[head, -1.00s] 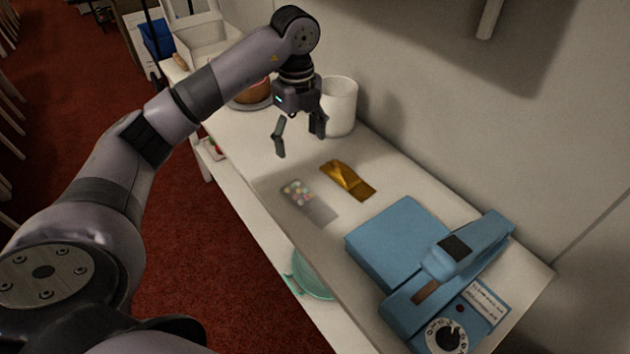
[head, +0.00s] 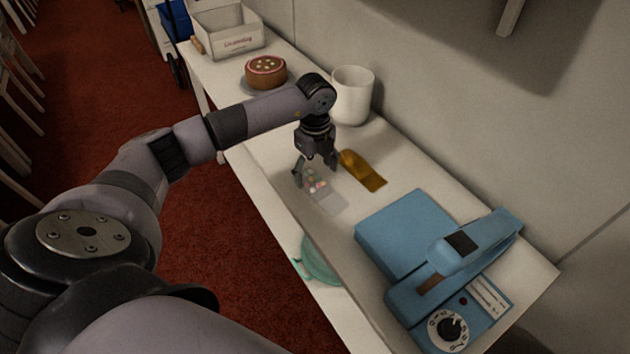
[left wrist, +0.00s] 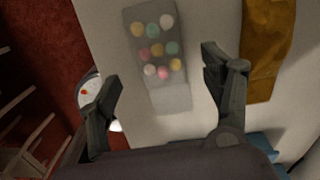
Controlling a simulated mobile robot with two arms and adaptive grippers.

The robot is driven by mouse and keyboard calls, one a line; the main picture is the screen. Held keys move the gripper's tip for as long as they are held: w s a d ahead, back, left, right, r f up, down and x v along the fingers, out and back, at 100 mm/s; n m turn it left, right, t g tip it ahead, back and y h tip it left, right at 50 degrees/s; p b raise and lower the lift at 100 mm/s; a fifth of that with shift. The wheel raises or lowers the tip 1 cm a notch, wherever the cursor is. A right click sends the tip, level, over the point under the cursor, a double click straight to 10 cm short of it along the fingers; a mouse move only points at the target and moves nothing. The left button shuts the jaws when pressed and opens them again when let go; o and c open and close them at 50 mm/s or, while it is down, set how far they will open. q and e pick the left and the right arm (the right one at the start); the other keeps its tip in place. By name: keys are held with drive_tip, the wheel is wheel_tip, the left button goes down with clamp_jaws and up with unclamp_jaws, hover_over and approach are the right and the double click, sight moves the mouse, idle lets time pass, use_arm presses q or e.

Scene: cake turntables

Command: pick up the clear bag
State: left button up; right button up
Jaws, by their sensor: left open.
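The clear bag (head: 328,200) lies flat on the white table, with several pastel round sweets inside. It also shows in the left wrist view (left wrist: 172,98), lying beyond and between the fingers. My left gripper (head: 316,172) is above the far, sweet-filled end of the bag and hides part of it in the head view. In the left wrist view its two fingers (left wrist: 163,92) are spread wide with nothing between them; I cannot tell the exact height above the bag. My right gripper is not in view.
A gold bag (head: 364,172) lies just right of the clear bag. A blue sealing machine (head: 405,235) stands at the near end. A white canister (head: 352,95), a cake (head: 265,71) and a white box (head: 230,32) stand farther back. A teal item (head: 318,262) is below the table edge.

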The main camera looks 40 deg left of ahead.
sight(315, 179)
use_arm(q)
drive_tip(key=shift+w+f, duration=0.1)
drive_tip(key=shift+f, duration=1.45)
drive_tip(key=shift+c, duration=0.2)
drive_tip(key=c, duration=1.2)
